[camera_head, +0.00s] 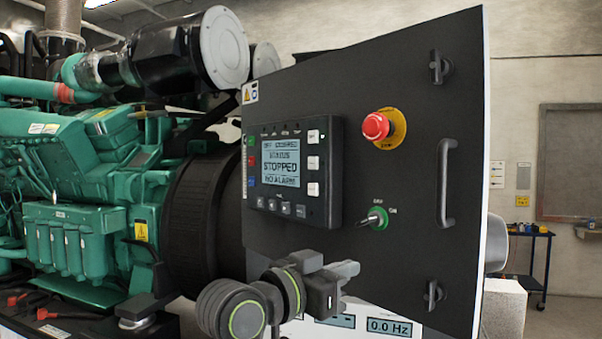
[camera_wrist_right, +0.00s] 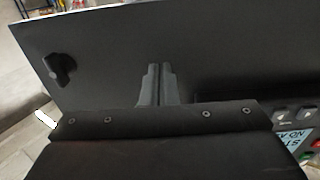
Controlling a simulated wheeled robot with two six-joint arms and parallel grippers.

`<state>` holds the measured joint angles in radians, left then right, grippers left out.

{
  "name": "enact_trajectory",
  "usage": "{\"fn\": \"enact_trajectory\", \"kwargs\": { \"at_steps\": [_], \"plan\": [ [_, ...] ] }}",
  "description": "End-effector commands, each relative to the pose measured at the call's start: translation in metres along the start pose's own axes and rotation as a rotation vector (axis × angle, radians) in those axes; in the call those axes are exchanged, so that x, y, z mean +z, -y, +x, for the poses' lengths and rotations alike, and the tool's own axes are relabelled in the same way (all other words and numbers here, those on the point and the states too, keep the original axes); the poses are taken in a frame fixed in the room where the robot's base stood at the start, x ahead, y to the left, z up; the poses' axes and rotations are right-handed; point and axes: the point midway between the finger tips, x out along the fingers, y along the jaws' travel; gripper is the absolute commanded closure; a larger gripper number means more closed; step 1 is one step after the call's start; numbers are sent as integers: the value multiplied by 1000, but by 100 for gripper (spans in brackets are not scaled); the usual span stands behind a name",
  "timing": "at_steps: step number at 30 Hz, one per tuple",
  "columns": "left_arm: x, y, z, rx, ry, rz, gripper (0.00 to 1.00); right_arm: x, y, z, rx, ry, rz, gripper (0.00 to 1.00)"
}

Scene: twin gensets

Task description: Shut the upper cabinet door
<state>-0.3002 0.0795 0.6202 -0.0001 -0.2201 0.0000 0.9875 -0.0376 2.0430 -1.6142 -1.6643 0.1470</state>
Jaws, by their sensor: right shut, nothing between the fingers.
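The upper cabinet door (camera_head: 360,80) is a large dark panel in the middle of the head view. It carries a screen reading STOPPED (camera_head: 280,168), a red emergency button (camera_head: 376,127), a key switch (camera_head: 374,218), a grey handle (camera_head: 446,183) and two latches (camera_head: 440,67) on its right side. I cannot tell how far it stands from its frame. My right gripper (camera_head: 350,269) is shut and empty before the door's lower part. In the right wrist view its fingers (camera_wrist_right: 157,84) appear against the dark door (camera_wrist_right: 225,45); contact is unclear. My left gripper is not in view.
A green engine (camera_head: 80,180) fills the left. A white lower panel with a 0.0 Hz display (camera_head: 389,327) shows below the door. A dark cart (camera_head: 530,262) stands by the back wall at right. Floor near the cart is free.

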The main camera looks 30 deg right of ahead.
Motion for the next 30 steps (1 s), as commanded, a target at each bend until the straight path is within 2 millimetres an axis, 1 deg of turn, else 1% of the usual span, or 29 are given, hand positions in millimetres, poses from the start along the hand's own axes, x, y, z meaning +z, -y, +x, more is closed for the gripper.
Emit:
{"fn": "enact_trajectory", "kwargs": {
  "at_steps": [10,30],
  "plan": [
    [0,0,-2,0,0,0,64,-1,0,2,2,-1,0,100],
    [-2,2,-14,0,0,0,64,-1,8,35,1,-3,-1,100]
  ]
}}
